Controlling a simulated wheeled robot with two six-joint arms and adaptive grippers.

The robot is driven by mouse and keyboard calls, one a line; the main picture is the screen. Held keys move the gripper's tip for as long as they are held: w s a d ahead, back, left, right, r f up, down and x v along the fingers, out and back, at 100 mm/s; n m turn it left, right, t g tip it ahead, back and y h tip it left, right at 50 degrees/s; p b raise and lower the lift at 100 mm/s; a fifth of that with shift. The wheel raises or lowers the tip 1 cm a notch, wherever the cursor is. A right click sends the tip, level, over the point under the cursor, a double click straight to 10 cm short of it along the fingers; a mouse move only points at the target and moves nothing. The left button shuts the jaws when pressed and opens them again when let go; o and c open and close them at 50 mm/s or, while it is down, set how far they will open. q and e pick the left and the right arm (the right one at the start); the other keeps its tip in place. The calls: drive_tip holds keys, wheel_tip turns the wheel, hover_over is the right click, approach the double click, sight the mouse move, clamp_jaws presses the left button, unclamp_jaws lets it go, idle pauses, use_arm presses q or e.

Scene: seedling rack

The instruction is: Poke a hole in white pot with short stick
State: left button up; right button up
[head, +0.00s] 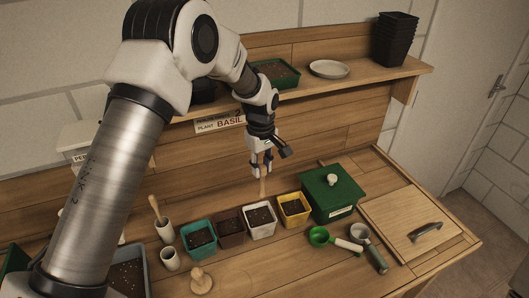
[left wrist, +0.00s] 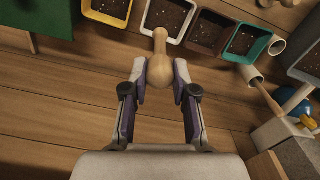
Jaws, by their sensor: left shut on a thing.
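My left gripper (head: 262,160) is shut on a short wooden stick (head: 262,188), which points down with its tip free. In the left wrist view the stick's rounded, thick upper end (left wrist: 160,73) sits between the two fingers. The white pot (head: 260,232) stands in the row on the bench, filled with dark soil. In the head view the stick's tip shows just above the pot's far rim. In the left wrist view the tip overlaps the pot's near white rim (left wrist: 159,37). I see no contact with the soil. My right gripper is not in view.
A yellow pot (head: 294,219) and a brown pot (head: 231,240) flank the white pot, with a teal pot (head: 200,250) farther left. A green box (head: 330,205) stands right. A cup with another stick (head: 164,233) stands left. Bench behind the pots is clear.

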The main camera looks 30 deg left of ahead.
use_arm(q)
drive_tip(key=shift+s+d+r+p, duration=0.1)
drive_tip(key=shift+d+r+p, duration=0.05)
drive_tip(key=shift+r+p, duration=0.3)
drive_tip(key=shift+s+f+p, duration=0.15)
drive_tip(key=shift+s+p, duration=0.15)
drive_tip(key=shift+p, duration=0.1)
drive_tip(key=shift+s+a+f+b, duration=0.15)
drive_tip(key=shift+f+b, duration=0.95)
drive_tip(key=shift+f, duration=1.1)
drive_tip(key=shift+s+a+f+b, duration=0.15)
drive_tip(key=shift+f+b, duration=0.9)
drive_tip(key=shift+f, duration=1.15)
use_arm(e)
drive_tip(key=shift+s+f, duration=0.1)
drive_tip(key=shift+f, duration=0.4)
use_arm(q)
drive_tip(key=shift+r, duration=0.1)
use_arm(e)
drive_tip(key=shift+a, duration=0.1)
use_arm(q)
drive_tip(key=shift+f+b, duration=0.95)
drive_tip(key=shift+f, duration=1.2)
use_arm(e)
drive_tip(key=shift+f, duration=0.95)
